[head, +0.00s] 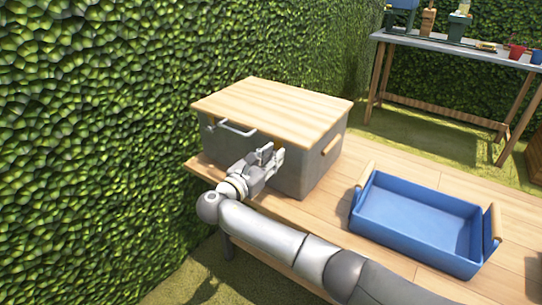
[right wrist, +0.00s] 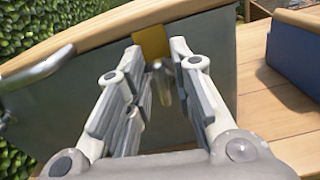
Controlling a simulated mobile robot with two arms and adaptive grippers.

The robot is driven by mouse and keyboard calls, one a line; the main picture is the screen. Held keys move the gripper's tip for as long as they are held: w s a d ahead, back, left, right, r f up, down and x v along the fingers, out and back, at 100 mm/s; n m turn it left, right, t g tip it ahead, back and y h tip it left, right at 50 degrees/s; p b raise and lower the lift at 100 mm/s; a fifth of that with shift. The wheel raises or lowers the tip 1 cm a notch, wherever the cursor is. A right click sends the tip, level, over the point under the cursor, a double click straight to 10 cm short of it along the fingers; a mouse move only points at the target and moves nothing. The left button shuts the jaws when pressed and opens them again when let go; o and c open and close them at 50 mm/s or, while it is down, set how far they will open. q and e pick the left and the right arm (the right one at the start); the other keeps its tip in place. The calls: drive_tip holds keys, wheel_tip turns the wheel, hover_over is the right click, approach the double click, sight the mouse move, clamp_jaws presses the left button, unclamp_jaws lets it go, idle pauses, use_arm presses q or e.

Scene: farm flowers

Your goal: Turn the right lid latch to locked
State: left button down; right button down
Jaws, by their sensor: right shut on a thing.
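A grey box (head: 302,170) with a pale wooden lid (head: 275,100) stands on a wooden table, and the lid lies closed on it. My right gripper (head: 270,154) is at the box's front face, just under the lid's edge. In the right wrist view, the right lid latch shows as a brass-coloured plate (right wrist: 151,44) under the lid rim, with a metal lever (right wrist: 163,84) hanging down from it. My right gripper (right wrist: 155,72) is shut on this lever. In the head view the gripper hides the latch. My left gripper is out of view.
A metal bar handle (head: 238,128) sits on the box front, left of my gripper. A blue tray (head: 412,226) with wooden handles stands to the right on the table. A hedge (head: 90,130) rises close on the left. A far table (head: 455,42) holds pots.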

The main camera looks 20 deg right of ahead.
use_arm(q)
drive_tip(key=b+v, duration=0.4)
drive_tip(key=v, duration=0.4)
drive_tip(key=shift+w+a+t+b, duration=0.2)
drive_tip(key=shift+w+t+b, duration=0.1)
drive_tip(key=shift+b, duration=0.1)
use_arm(e)
drive_tip(key=shift+s+d+f+m, duration=0.15)
drive_tip(key=shift+f+m, duration=0.1)
drive_tip(key=shift+m, duration=2.55)
drive_tip(key=shift+s+d+f+m, duration=0.15)
drive_tip(key=shift+f+m, duration=0.1)
drive_tip(key=shift+m, duration=2.55)
drive_tip(key=shift+s+f+m, duration=0.15)
drive_tip(key=shift+f+m, duration=0.1)
drive_tip(key=shift+m, duration=2.55)
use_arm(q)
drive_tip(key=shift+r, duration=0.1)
use_arm(e)
drive_tip(key=c, duration=1.5)
unclamp_jaws()
drive_tip(key=shift+r, duration=0.1)
